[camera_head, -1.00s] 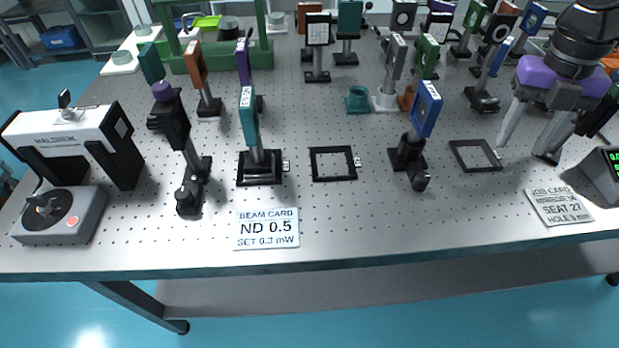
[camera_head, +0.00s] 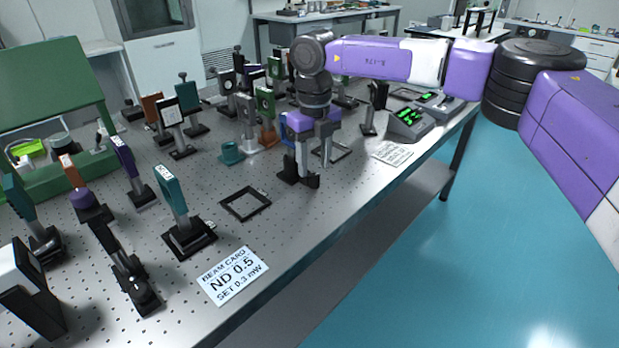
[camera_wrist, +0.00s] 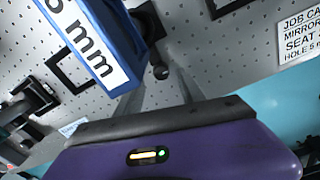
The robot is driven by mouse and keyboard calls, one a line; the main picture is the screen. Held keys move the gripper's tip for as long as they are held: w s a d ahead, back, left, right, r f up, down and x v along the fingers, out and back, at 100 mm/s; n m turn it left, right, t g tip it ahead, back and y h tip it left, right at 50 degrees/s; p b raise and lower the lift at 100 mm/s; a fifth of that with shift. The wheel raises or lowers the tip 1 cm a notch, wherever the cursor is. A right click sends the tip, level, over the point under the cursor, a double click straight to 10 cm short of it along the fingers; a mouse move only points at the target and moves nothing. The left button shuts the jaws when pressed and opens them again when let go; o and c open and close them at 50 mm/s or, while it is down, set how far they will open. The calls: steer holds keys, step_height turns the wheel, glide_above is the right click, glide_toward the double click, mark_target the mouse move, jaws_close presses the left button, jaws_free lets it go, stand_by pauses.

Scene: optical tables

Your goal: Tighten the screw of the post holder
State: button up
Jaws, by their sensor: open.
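A post holder with a black base (camera_head: 288,172) stands near the table's front edge, mostly behind my gripper (camera_head: 314,158). In the wrist view a blue optic mount (camera_wrist: 100,35), its label ending in "mm", leans across the upper left. A small dark screw knob (camera_wrist: 161,72) sticks out from the black post holder (camera_wrist: 150,25) beside it. My gripper (camera_wrist: 160,88) is open and points down, with its two pale fingers on either side of the knob. I cannot tell whether either finger touches it.
A job card (camera_head: 392,153) and a meter with green digits (camera_head: 408,122) lie to the right. An empty black frame (camera_head: 245,203), a teal mount (camera_head: 172,194) and the beam card (camera_head: 233,275) are to the left. Several posts stand behind.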

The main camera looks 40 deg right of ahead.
mark_target(314, 176)
steer(key=shift+d+f, duration=0.1)
steer(key=shift+f, duration=2)
steer(key=shift+c, duration=0.5)
jaws_close()
